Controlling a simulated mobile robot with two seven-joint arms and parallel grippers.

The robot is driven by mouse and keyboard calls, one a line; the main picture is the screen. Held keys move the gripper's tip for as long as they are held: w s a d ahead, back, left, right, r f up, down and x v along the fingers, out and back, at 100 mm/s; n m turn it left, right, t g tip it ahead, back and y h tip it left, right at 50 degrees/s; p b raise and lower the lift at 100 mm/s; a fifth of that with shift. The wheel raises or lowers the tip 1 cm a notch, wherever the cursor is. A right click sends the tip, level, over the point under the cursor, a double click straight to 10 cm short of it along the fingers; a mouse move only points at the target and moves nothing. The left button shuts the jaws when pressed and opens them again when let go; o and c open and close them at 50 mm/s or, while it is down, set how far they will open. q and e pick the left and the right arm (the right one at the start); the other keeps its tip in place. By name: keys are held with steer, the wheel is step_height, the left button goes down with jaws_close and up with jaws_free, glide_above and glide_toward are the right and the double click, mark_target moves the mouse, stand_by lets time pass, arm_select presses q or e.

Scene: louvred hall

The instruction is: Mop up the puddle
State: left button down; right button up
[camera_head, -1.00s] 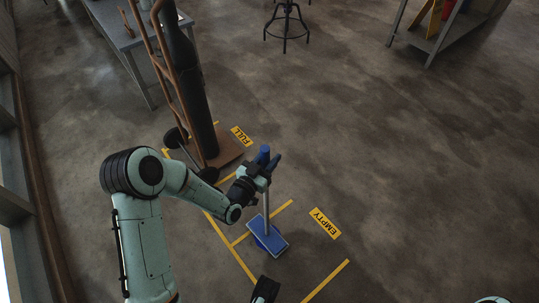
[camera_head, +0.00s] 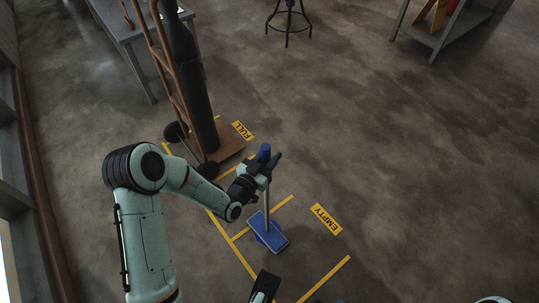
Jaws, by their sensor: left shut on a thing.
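A mop stands nearly upright on the concrete floor, with a grey handle (camera_head: 267,207), a blue top end and a flat blue head (camera_head: 267,231). My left gripper (camera_head: 264,170) is shut around the handle just below its blue top. A small patch of brighter blue (camera_head: 273,244) shows beside and partly under the mop head; it may be the puddle, mostly hidden by the head. My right gripper (camera_head: 265,287) shows only in part at the bottom edge, dark and below the mop head; its jaw state is unclear.
A hand truck with dark cylinder (camera_head: 184,85) stands behind the mop. Yellow floor lines, a FULL label (camera_head: 243,131) and an EMPTY label (camera_head: 327,219) surround it. A table (camera_head: 128,30), stool (camera_head: 288,22) and shelf (camera_head: 440,38) stand farther back. Floor to the right is clear.

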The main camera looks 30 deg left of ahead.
arm_select(q)
steer(key=shift+f+b, duration=0.3)
steer(key=shift+f, duration=0.1)
arm_select(e)
steer(key=shift+f, duration=0.45)
arm_select(q)
steer(key=s+a+p, duration=0.1)
steer(key=s+a, duration=0.5)
steer(key=a, duration=0.3)
steer(key=shift+a, duration=0.3)
arm_select(e)
steer(key=shift+r, duration=0.6)
arm_select(q)
steer(key=shift+s, duration=0.1)
steer(key=w+d+b, duration=0.6)
steer(key=w+d, duration=0.8)
steer(key=d, duration=0.3)
steer(key=shift+w+d+r, duration=0.2)
steer(key=shift+w+r, duration=0.1)
steer(key=shift+r, duration=0.05)
arm_select(e)
steer(key=s+d+f+g, duration=0.2)
steer(key=s+f+g, duration=0.1)
steer(key=s+f, duration=0.4)
steer(key=shift+s+d+f+m, duration=0.2)
steer(key=shift+f+m, duration=0.2)
steer(key=shift+f, duration=0.5)
